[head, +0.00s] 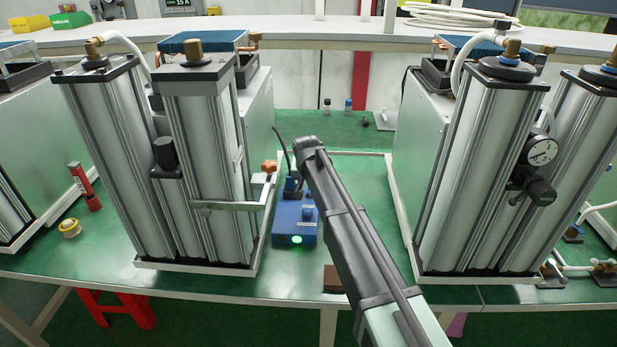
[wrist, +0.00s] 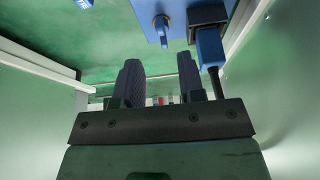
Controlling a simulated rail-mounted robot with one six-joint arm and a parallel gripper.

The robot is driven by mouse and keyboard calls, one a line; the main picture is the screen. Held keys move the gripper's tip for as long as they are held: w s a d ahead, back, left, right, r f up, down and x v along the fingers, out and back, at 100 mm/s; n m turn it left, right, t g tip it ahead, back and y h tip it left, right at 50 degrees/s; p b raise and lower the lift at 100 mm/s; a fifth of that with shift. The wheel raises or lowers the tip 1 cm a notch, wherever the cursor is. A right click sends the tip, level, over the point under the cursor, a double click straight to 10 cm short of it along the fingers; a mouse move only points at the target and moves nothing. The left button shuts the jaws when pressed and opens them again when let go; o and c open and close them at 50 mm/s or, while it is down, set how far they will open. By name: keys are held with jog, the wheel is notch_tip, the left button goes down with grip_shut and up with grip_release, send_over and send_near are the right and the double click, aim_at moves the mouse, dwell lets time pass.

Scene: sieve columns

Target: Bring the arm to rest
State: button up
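My arm reaches from the lower right into the gap between the two silver column units in the head view. My gripper is hidden there behind the arm. In the wrist view my gripper (wrist: 159,66) shows two dark fingers standing apart with nothing between them, so it is open. A blue box (head: 294,224) with a lit green light sits on the green bench just left of my arm. The box also shows at the top of the wrist view (wrist: 182,12), with a blue switch knob (wrist: 161,24) and a black socket with a blue plug (wrist: 209,46). The fingers look apart from the box.
The left column unit (head: 205,150) and right column unit (head: 475,165) stand close on either side of my arm. A metal bracket (head: 230,206) juts from the left unit. Small bottles (head: 348,105) stand behind.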

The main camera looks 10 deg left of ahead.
jog(key=p+v, duration=0.1)
jog(key=v, duration=0.1)
jog(key=shift+s+r, duration=0.2)
jog(key=shift+r, duration=0.1)
jog(key=s+d+g, duration=0.1)
jog(key=s+d, duration=0.7)
jog(key=s, duration=0.3)
jog(key=s+d+g, duration=0.2)
jog(key=s+d, duration=0.7)
jog(key=s, duration=0.3)
jog(key=s+d+f+g, duration=0.1)
jog(key=s+d, duration=0.7)
jog(key=s, duration=0.4)
jog(key=shift+d, duration=0.35)
jog(key=shift+f, duration=0.15)
